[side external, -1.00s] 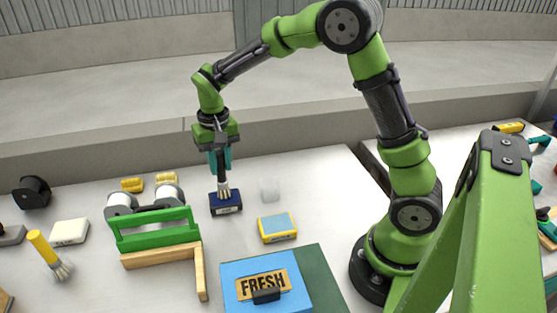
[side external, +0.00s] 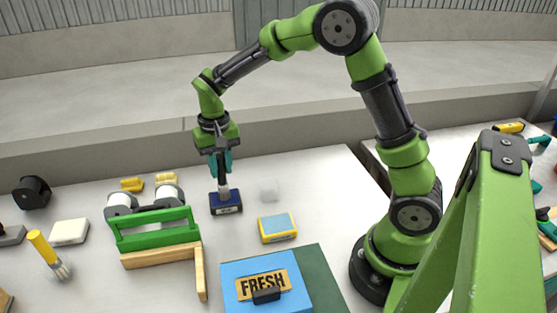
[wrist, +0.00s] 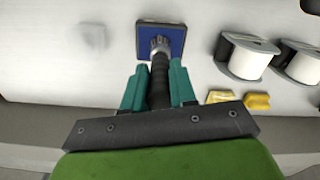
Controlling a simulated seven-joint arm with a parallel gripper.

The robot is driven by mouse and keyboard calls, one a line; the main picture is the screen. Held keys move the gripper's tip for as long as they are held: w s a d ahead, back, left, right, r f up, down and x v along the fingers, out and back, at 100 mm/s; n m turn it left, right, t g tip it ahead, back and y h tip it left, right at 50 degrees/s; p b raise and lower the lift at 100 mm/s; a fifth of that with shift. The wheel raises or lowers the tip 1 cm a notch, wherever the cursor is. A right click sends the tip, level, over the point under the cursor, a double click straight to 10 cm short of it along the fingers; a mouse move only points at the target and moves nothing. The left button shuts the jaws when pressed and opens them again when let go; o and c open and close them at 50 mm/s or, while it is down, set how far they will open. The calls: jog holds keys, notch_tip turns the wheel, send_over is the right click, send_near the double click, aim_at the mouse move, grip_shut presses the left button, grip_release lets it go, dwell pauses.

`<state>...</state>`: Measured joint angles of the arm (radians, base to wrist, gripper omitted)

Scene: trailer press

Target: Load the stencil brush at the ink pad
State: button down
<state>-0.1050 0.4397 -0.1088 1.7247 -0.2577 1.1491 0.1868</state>
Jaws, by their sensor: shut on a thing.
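My gripper (side external: 220,161) points down with its teal fingers shut on the stencil brush (side external: 223,188). In the wrist view the dark brush handle (wrist: 160,80) runs between the fingers (wrist: 159,88). The brush's bristle end is over the dark blue ink pad (side external: 229,209) and appears to meet it. In the wrist view the ink pad (wrist: 174,37) has a blue face in a dark frame, and the brush head overlaps its lower left part. The exact contact is hard to tell.
White rolls (side external: 121,203) and a green-fronted holder (side external: 152,240) stand left of the pad. A blue-topped yellow box (side external: 277,228) and a translucent block (side external: 268,189) are to its right. A FRESH stencil on blue (side external: 235,275) lies in front. A yellow-handled brush (side external: 45,250) is far left.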

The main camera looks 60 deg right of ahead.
dwell(0.3)
jog(key=shift+r, duration=3.55)
